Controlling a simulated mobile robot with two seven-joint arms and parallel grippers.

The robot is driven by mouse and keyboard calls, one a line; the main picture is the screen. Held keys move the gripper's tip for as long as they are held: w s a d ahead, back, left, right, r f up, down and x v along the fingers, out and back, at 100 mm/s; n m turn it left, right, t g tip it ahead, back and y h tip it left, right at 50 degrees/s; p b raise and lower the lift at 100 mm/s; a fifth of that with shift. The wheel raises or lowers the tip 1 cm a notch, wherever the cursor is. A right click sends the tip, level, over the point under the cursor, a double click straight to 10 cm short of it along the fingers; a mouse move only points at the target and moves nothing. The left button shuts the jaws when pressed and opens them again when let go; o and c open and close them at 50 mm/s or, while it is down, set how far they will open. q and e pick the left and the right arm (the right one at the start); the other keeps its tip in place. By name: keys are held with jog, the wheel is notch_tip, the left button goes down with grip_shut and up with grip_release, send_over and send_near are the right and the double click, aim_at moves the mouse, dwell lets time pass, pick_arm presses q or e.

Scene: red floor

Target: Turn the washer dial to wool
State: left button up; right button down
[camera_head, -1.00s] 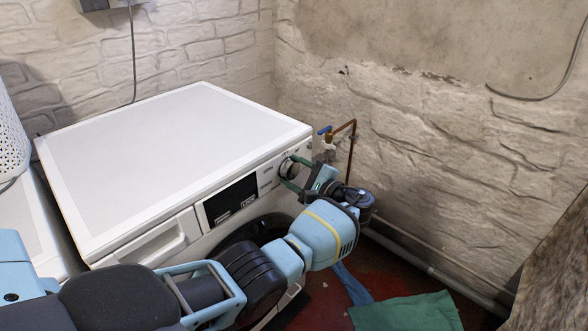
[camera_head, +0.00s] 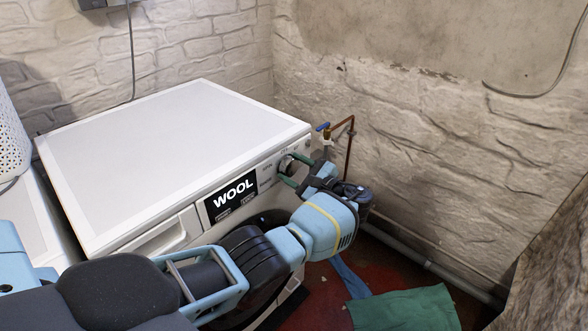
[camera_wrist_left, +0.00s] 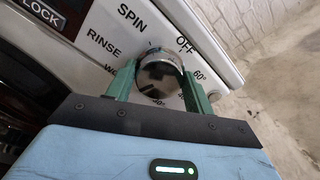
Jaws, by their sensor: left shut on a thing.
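The white washer (camera_head: 170,160) stands against the brick wall, and its front panel faces my left arm. Its black display (camera_head: 231,196) reads "WOOL". The round silver dial (camera_head: 287,165) is at the right end of the panel. In the left wrist view the dial (camera_wrist_left: 160,75) sits between the green fingers of my left gripper (camera_wrist_left: 160,85), which is shut on it. Labels such as SPIN, OFF, RINSE and 60° surround the dial; the lower labels are partly hidden by the gripper. My left gripper also shows in the head view (camera_head: 291,172). My right gripper is not in view.
A copper pipe with a blue-handled tap (camera_head: 323,127) stands just right of the washer. Green cloth (camera_head: 405,309) and blue cloth (camera_head: 350,280) lie on the red floor. A perforated white basket (camera_head: 10,140) stands at the left edge.

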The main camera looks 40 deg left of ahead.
pick_arm(q)
jog(key=o, duration=1)
jog(key=shift+c, duration=0.2)
jog(key=d, duration=0.7)
jog(key=shift+s+d+b, duration=0.25)
jog(key=shift+d+b, duration=0.1)
jog(key=shift+d, duration=0.05)
